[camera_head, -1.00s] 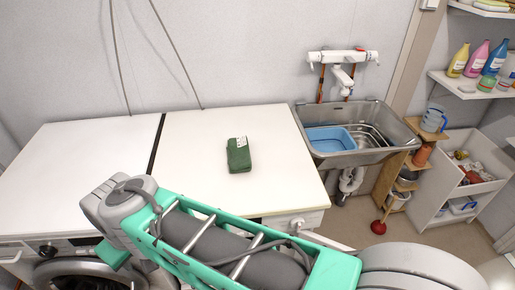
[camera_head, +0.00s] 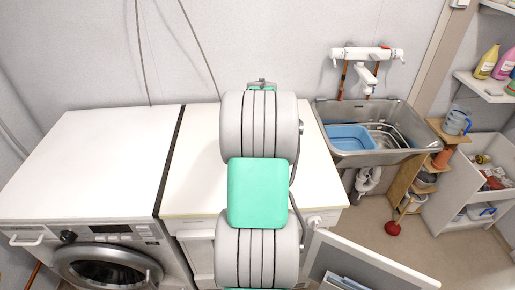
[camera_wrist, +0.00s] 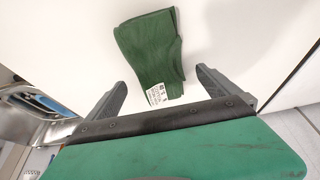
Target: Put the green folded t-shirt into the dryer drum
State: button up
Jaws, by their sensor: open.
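The green folded t-shirt (camera_wrist: 150,45) lies on a white flat top (camera_wrist: 225,35), with a small white printed label at one corner. In the head view my arm hides it. My gripper (camera_wrist: 163,68) is open and empty in the wrist view. Its two dark fingers point toward the shirt, one on each side of its labelled end; I cannot tell the height gap. A front-loading machine (camera_head: 105,262) with a round, shut door stands at the left in the head view. I cannot tell whether it is the dryer. No drum interior is visible.
A steel sink (camera_head: 368,158) with a blue basin (camera_head: 350,138) stands right of the white top (camera_head: 183,195). A white-framed panel (camera_head: 375,250) sticks out at the lower right. Shelves and a plunger (camera_head: 393,229) are farther right. The left machine's top (camera_head: 90,160) is clear.

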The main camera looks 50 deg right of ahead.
jog(key=x, duration=0.3)
jog(key=shift+f+p, duration=0.3)
jog(key=shift+f, duration=0.1)
jog(key=shift+s, duration=0.1)
jog(key=shift+c, duration=0.6)
jog(key=shift+r, duration=0.1)
jog(key=c, duration=1.6)
